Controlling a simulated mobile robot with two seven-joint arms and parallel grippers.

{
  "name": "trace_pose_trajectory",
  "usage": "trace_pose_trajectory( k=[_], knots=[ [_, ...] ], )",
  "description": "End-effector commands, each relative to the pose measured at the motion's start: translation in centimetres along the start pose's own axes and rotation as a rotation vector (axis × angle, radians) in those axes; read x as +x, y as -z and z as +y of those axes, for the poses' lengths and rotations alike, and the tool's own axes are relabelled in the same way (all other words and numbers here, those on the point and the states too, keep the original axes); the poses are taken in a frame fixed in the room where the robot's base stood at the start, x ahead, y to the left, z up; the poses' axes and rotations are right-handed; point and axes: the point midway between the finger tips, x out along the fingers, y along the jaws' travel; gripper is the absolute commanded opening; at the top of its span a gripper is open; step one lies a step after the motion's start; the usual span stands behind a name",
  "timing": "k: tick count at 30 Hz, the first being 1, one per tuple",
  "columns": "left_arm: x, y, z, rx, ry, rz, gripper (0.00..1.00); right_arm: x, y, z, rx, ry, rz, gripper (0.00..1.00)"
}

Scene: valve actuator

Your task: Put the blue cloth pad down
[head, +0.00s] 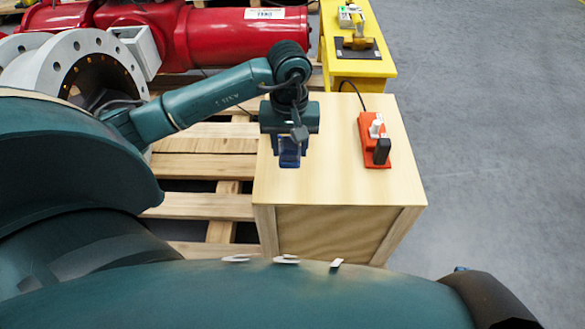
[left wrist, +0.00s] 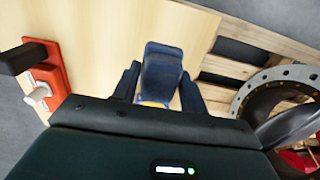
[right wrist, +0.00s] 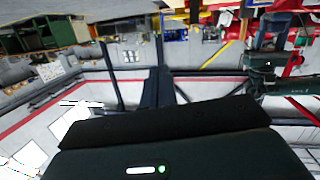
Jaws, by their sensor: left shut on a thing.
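The blue cloth pad (head: 289,157) shows below my left gripper (head: 289,145) in the head view, over the left part of the wooden crate top (head: 340,185). In the left wrist view the dark blue pad (left wrist: 162,72) sits between the two fingers of my left gripper (left wrist: 160,85), which is shut on it. A little yellow-orange shows at the pad's lower edge. I cannot tell whether the pad touches the crate top. My right gripper (right wrist: 160,75) shows only in the right wrist view, away from the crate.
An orange-red power strip (head: 373,140) with plugs lies on the crate's right side. A yellow stand (head: 358,60) is behind. Wooden pallet slats (head: 205,165), a grey flange (head: 75,70) and a red actuator (head: 225,35) are at left and back. The crate's front middle is clear.

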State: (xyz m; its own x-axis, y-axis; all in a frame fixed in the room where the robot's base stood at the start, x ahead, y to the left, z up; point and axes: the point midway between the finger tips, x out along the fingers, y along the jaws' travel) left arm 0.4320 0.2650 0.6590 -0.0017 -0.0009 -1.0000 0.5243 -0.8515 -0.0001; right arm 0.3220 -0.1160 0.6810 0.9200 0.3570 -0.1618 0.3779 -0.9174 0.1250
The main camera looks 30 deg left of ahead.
Motion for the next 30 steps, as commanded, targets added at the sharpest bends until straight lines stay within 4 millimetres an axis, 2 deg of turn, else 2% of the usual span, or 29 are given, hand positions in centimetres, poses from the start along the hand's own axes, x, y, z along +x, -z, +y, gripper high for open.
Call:
trace_pose_trajectory(
  k=[1, 8, 15, 26, 27, 30],
  knots=[
    [1.1, -0.1, 0.0, 0.000, 0.001, -0.002, 0.25, 0.1, -0.2, -0.1, -0.005, 0.000, 0.014, 0.00],
    [3.0, 0.0, 0.0, 0.001, 0.000, -0.001, 0.25, 0.2, 0.0, -0.1, -0.015, -0.001, 0.046, 0.00],
    [6.1, 0.0, 0.0, 0.001, -0.001, 0.000, 0.25, 0.3, 0.1, -0.3, -0.035, 0.000, 0.100, 0.00],
    [6.5, 0.1, 0.0, 0.002, 0.000, 0.003, 0.25, 0.3, 0.0, -0.4, -0.039, 0.000, 0.114, 0.00],
    [6.4, 0.1, 0.0, 0.002, 0.000, 0.003, 0.45, 0.3, 0.2, -0.4, -0.042, 0.000, 0.124, 0.00],
    [6.4, 0.0, 0.0, 0.002, 0.000, 0.002, 0.53, 0.3, 0.3, -0.4, -0.043, 0.000, 0.130, 0.00]
  ],
)
